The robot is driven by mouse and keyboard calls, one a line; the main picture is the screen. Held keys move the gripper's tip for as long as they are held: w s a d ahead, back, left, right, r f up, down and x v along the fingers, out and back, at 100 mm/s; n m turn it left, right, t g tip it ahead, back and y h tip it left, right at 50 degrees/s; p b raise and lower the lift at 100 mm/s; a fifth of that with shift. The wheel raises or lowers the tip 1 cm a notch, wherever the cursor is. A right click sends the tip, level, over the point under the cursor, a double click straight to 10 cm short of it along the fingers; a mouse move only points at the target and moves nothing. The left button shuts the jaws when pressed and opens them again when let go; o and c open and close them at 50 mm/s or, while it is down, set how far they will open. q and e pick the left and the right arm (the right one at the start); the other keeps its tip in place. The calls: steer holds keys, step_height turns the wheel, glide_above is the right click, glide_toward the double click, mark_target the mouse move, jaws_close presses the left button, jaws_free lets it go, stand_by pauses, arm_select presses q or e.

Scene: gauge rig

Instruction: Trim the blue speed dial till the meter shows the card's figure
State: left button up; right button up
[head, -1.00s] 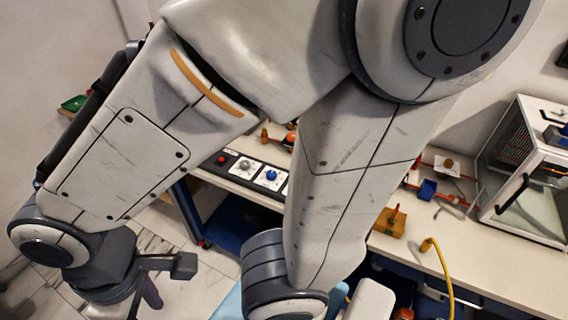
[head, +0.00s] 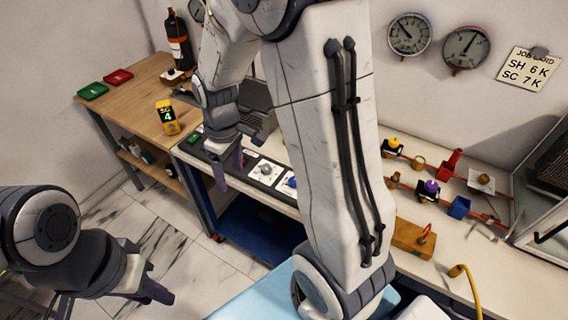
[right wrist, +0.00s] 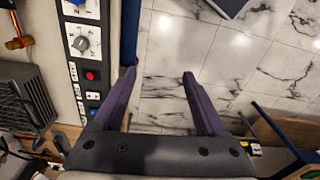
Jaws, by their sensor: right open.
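The blue dial (head: 292,182) sits on a white plate of the control strip, partly hidden by my arm in the head view; it also shows at the top edge of the right wrist view (right wrist: 78,3). The job card (head: 528,72) on the wall reads "SH 6 K" and "SC 7 K". My right gripper (head: 229,172) is open and empty beside the strip's left part, its fingers over the floor side in the right wrist view (right wrist: 164,88). My left gripper (head: 160,294) hangs over the floor, apart from everything; its jaw opening is unclear.
A grey dial (head: 265,171) sits left of the blue one; it and a red button (right wrist: 90,75) show in the right wrist view. Two round gauges (head: 409,34) (head: 466,48) hang on the wall. Valves and a wooden block (head: 412,238) occupy the white bench. Floor left is clear.

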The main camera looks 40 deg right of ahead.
steer(key=w+d+f+m, duration=0.1)
steer(key=d+f, duration=0.4)
steer(key=d, duration=0.5)
steer(key=w+d+f, duration=0.1)
steer(key=d+f, duration=0.3)
steer(key=d, duration=0.7)
step_height(320, 180, down, 11)
steer(key=p, duration=0.3)
steer(key=shift+r+p, duration=0.1)
steer(key=shift+p, duration=0.25)
jaws_close()
